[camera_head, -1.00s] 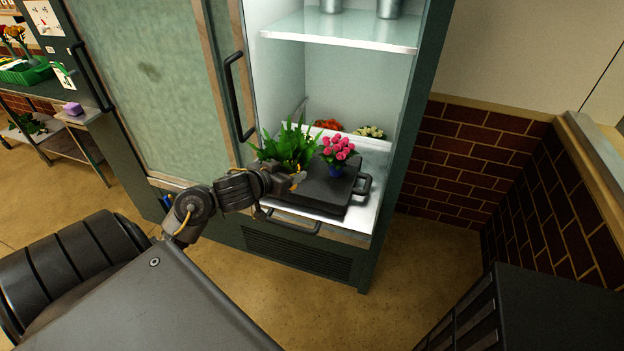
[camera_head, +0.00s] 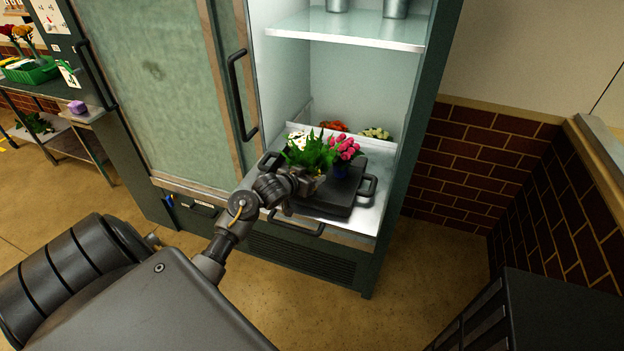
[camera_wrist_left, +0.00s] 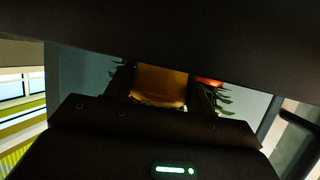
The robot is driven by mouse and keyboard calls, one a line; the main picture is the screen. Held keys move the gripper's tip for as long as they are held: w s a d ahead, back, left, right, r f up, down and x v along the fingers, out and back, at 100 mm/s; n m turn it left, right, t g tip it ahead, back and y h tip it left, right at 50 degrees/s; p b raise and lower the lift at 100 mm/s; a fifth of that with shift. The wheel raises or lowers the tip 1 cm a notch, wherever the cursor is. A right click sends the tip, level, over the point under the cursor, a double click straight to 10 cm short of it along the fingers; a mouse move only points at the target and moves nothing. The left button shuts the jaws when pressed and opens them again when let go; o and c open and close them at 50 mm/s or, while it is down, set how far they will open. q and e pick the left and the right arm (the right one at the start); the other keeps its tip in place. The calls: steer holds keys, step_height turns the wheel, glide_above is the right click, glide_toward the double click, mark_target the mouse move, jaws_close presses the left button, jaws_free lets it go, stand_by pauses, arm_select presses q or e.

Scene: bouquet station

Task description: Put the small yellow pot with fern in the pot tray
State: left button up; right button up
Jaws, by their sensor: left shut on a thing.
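The fern (camera_head: 308,150) shows green in the head view, above the end of my left arm. My left gripper (camera_head: 312,182) is shut on its small yellow pot (camera_wrist_left: 160,86), which shows between the fingers in the left wrist view. In the head view the gripper hides most of the pot. The dark pot tray (camera_head: 338,205) with side handles lies on the cooler's bottom shelf. The fern and gripper are over its left part. I cannot tell whether the pot touches the tray. My right gripper is not in view.
Orange flowers (camera_head: 333,126) and pale flowers (camera_head: 376,133) are behind. The glass shelf (camera_head: 345,28) is above. The cooler's sliding door (camera_head: 165,90) stands left.

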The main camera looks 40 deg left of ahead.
arm_select(q)
steer(key=shift+f, duration=0.55)
steer(key=shift+f, duration=0.15)
steer(key=o, duration=1.3)
steer(key=shift+s, duration=0.15)
steer(key=v, duration=1.2)
